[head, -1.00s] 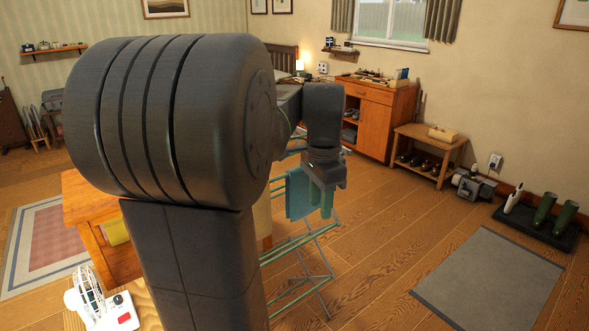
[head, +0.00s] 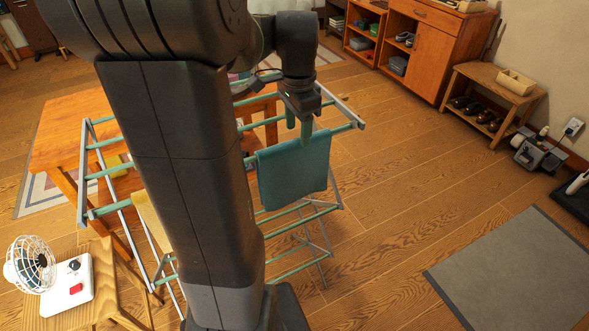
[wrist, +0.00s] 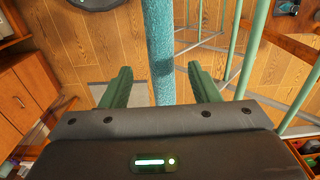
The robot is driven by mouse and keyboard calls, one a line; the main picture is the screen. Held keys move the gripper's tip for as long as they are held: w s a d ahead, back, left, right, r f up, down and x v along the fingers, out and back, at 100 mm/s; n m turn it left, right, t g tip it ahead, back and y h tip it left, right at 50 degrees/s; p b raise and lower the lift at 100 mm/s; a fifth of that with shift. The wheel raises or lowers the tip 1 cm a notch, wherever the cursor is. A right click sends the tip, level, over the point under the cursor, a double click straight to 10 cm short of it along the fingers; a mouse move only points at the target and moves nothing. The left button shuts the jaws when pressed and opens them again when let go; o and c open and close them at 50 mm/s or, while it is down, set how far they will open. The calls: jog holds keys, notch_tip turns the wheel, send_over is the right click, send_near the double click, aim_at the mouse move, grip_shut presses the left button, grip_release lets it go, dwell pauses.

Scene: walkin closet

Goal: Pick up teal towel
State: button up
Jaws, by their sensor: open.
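The teal towel (head: 293,172) hangs folded over a rail at the right end of the drying rack (head: 102,171) in the head view. My gripper (head: 298,128) points down at the towel's top edge, its green fingers partly overlapping the towel. In the wrist view the towel (wrist: 160,48) shows edge-on as a narrow textured teal strip. It runs down between the two spread fingers of my gripper (wrist: 160,88), with a gap on each side. The gripper is open and holds nothing. My own arm hides the middle of the rack in the head view.
A yellow cloth (head: 150,215) hangs on the rack left of my arm. A wooden table (head: 75,125) stands behind the rack, and a stool with a white fan (head: 32,265) is at the lower left. A shoe bench (head: 492,95) and grey mat (head: 520,268) are right; the floor between is clear.

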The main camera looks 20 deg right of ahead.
aim_at(295, 143)
jog(key=shift+a+f+p, duration=0.15)
jog(key=shift+a+f, duration=0.05)
jog(key=shift+f, duration=1.6)
jog(key=shift+a+f+p, duration=0.15)
jog(key=shift+f, duration=1.6)
grip_shut()
